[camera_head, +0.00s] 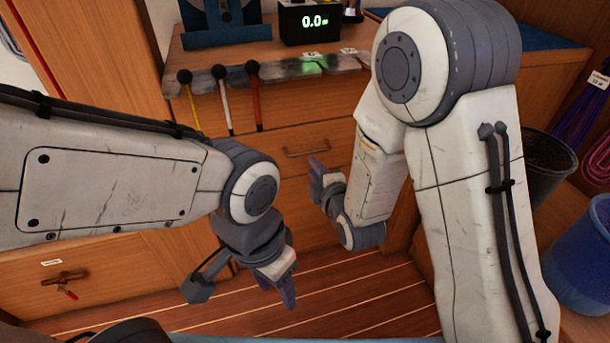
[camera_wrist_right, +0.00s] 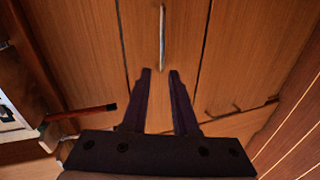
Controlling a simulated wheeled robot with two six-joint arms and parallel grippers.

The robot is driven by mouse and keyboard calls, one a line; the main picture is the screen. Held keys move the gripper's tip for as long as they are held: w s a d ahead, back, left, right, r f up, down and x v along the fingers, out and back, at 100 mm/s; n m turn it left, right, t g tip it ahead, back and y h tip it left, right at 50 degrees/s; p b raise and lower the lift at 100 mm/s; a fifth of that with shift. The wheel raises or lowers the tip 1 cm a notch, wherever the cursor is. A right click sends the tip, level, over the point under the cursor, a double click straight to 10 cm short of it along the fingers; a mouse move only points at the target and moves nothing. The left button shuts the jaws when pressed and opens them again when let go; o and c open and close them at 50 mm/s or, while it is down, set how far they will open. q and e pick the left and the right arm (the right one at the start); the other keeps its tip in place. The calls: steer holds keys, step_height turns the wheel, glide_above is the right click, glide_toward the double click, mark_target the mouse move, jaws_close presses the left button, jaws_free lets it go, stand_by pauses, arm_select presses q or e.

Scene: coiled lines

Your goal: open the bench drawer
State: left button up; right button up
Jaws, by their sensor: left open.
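The bench drawer (camera_head: 275,141) is a wooden front in the bench, flush with the wood around it, with a slim metal bar handle (camera_head: 306,151). In the right wrist view the handle (camera_wrist_right: 162,38) stands upright, ahead of the fingertips and roughly in line with the gap between them. My right gripper (camera_head: 318,178) is just below the handle in the head view. Its two dark fingers (camera_wrist_right: 160,72) are apart with nothing between them; the handle is not between them. My left gripper (camera_head: 279,284) is open and empty, low over the floor, away from the drawer.
Tools with yellow, white and red shafts (camera_head: 257,100) hang at the bench edge, left of the handle. A scale with a lit display (camera_head: 311,22) stands on top. A dark bin (camera_head: 548,165) and blue bucket (camera_head: 585,255) stand right. A red-handled valve (camera_head: 66,280) is lower left.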

mark_target(305, 154)
arm_select(q)
step_height(305, 154, down, 4)
steer(key=b, duration=0.2)
steer(key=shift+b, duration=0.35)
arm_select(e)
steer(key=shift+n+t, duration=0.4)
steer(key=x, duration=0.7)
steer(key=d+f+x, duration=0.1)
steer(key=x, duration=0.3)
steer(key=shift+w+a+f, duration=0.1)
jaws_close()
